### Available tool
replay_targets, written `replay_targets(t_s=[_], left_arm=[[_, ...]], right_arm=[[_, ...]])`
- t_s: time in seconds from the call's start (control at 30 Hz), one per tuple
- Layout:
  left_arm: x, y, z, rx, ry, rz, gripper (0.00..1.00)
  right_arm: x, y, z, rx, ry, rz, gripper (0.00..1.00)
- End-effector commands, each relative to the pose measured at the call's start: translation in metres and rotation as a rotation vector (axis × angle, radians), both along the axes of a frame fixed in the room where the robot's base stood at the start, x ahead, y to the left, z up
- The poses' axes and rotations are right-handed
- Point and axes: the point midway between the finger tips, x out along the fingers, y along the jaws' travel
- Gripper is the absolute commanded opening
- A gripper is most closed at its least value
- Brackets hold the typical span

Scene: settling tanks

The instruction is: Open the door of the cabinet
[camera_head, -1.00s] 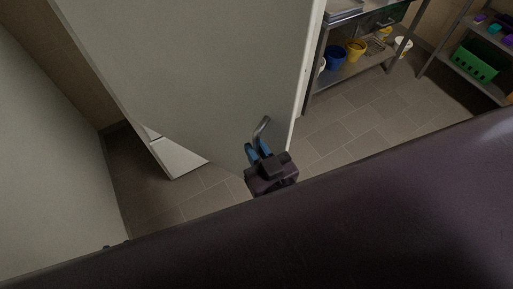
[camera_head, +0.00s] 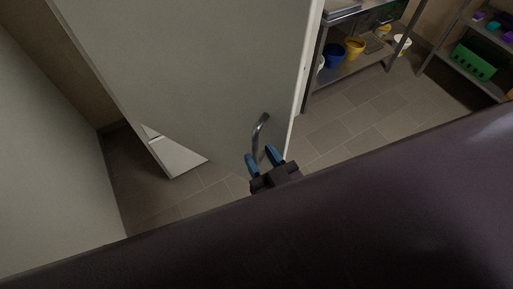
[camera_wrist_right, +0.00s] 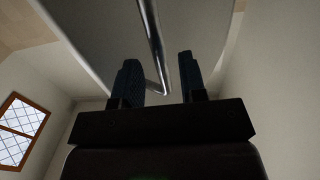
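The cabinet door (camera_head: 200,75) is a large pale panel in the upper middle of the head view. A curved metal handle (camera_head: 259,136) sits near its right edge. The handle also shows in the right wrist view as a shiny bar (camera_wrist_right: 153,45). My right gripper (camera_head: 263,157) is open, its two blue fingertips apart just below the handle. In the right wrist view the bar runs down between the dark blue fingers (camera_wrist_right: 160,75), with space on both sides. Whether it touches a finger is not clear. My left gripper is out of view.
A metal shelf (camera_head: 352,68) with blue and yellow buckets stands behind the door at upper right. Another rack with a green basket (camera_head: 474,60) is at far right. Tiled floor (camera_head: 350,118) lies clear between. A pale wall or panel (camera_head: 45,170) fills the left.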

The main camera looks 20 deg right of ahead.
Motion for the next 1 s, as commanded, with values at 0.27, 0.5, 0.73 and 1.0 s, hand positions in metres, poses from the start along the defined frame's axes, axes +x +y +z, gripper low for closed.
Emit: replay_targets(t_s=[0.27, 0.5, 0.73, 1.0], left_arm=[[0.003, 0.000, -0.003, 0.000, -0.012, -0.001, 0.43], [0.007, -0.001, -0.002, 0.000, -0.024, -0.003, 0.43], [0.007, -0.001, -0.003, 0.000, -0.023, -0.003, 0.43], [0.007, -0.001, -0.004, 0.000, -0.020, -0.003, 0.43]], right_arm=[[-0.041, -0.005, -0.002, 0.001, 0.003, -0.001, 0.39], [-0.067, -0.008, -0.001, 0.000, 0.001, -0.001, 0.39], [-0.077, -0.009, 0.000, 0.000, -0.002, 0.000, 0.39], [-0.078, -0.009, 0.001, 0.000, -0.002, 0.000, 0.39]])
